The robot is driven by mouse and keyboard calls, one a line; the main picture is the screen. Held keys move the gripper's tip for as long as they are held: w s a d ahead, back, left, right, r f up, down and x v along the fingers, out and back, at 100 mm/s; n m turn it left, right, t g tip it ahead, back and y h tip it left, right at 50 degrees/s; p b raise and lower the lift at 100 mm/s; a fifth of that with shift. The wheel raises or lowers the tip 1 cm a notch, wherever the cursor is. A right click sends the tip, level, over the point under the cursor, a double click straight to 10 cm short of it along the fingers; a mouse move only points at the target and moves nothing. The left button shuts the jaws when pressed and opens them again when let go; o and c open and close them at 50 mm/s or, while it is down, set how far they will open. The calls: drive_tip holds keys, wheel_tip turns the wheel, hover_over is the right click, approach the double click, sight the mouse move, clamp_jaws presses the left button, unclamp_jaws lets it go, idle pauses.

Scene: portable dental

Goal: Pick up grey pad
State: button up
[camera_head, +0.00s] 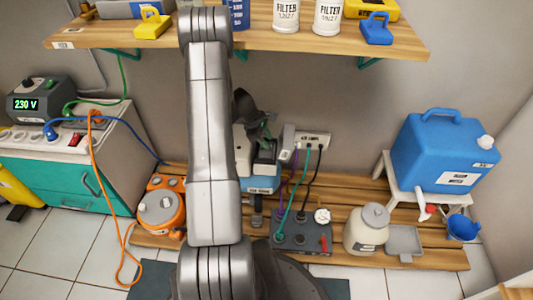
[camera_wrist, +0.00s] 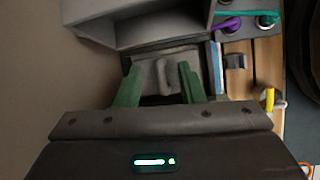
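My gripper (camera_wrist: 160,92) shows in the wrist view with its two green fingers spread apart. A grey pad-like piece (camera_wrist: 158,72) with a raised ridge lies between and beyond the fingertips, inside a dark recess; I cannot tell whether the fingers touch it. In the head view my gripper (camera_head: 262,132) is partly hidden behind my arm, above a white and blue unit (camera_head: 262,184) near the wall. The pad-like piece cannot be made out clearly there. A smaller grey block (camera_wrist: 236,61) sits on the wooden slats to the right in the wrist view.
A grey box with plugged cables (camera_head: 302,236), an orange device (camera_head: 160,208), a cream jar (camera_head: 366,230) and a flat grey tray (camera_head: 404,241) stand on the slatted platform. A blue water container (camera_head: 440,150) is at the right. A wooden shelf (camera_head: 250,40) runs above.

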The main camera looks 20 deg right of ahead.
drive_tip(key=shift+x, duration=0.9)
drive_tip(key=shift+a, duration=0.1)
clamp_jaws()
drive_tip(key=shift+r, duration=0.1)
